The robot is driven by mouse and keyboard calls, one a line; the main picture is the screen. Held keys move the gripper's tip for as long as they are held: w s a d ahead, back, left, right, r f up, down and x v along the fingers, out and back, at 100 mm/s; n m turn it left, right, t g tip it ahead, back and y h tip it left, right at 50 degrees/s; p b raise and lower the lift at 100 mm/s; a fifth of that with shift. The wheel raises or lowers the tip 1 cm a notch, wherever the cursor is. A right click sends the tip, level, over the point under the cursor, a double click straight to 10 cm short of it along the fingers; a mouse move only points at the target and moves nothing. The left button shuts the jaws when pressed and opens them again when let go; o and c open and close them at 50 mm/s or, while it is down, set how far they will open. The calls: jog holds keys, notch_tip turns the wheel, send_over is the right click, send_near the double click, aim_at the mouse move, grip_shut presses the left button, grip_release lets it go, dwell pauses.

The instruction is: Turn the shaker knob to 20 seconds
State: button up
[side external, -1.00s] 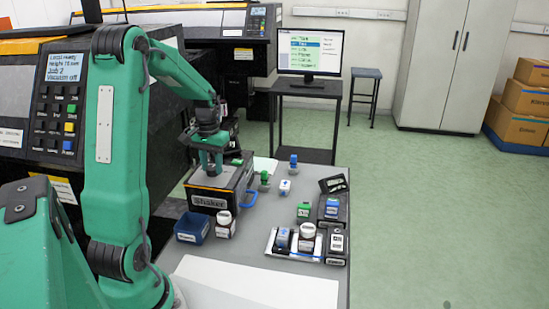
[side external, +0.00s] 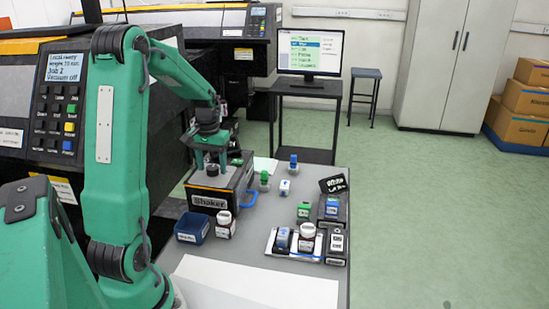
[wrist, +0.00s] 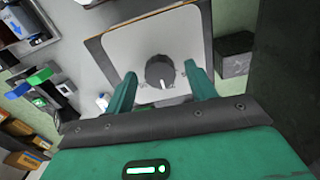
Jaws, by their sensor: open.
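The shaker (side external: 221,188) is a dark box with a "Shaker" label on its front, standing at the left of the grey table. Its round dark knob (wrist: 160,71) shows in the wrist view on the light top plate, with a white pointer mark toward the bottom of the picture. My gripper (wrist: 162,84) is open, with one green finger on each side of the knob and gaps between. In the side view my gripper (side external: 211,167) points down over the shaker top, and the knob shows between the fingers. Whether the fingertips reach down beside the knob is unclear.
A blue bin (side external: 192,229) and a white bottle (side external: 225,226) stand in front of the shaker. A blue handle loop (side external: 250,197) sticks out at its right. A tray (side external: 272,243) with bottles stands at the right. The table's front holds a white sheet (side external: 250,285).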

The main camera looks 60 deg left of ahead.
aim_at(214, 168)
jog(key=shift+r, duration=3.9)
jog(key=shift+d, duration=0.15)
jog(key=shift+w+d+r, duration=0.1)
jog(key=shift+d+r, duration=0.1)
jog(key=shift+d, duration=0.1)
jog(key=d+r+m+t+y, duration=0.1)
jog(key=d+r+m, duration=0.1)
jog(key=d, duration=0.6)
jog(key=d+r+m+t, duration=0.1)
jog(key=d+r+m, duration=0.15)
jog(key=d, duration=0.55)
jog(key=s+d+m+t+h, duration=0.1)
jog(key=s+d+m+t, duration=0.2)
jog(key=s+d, duration=0.4)
jog(key=d, duration=0.5)
jog(key=shift+s+d+f+m+t, duration=0.2)
jog(key=shift+d+f+m+t, duration=0.05)
jog(key=shift+d+m+t, duration=0.1)
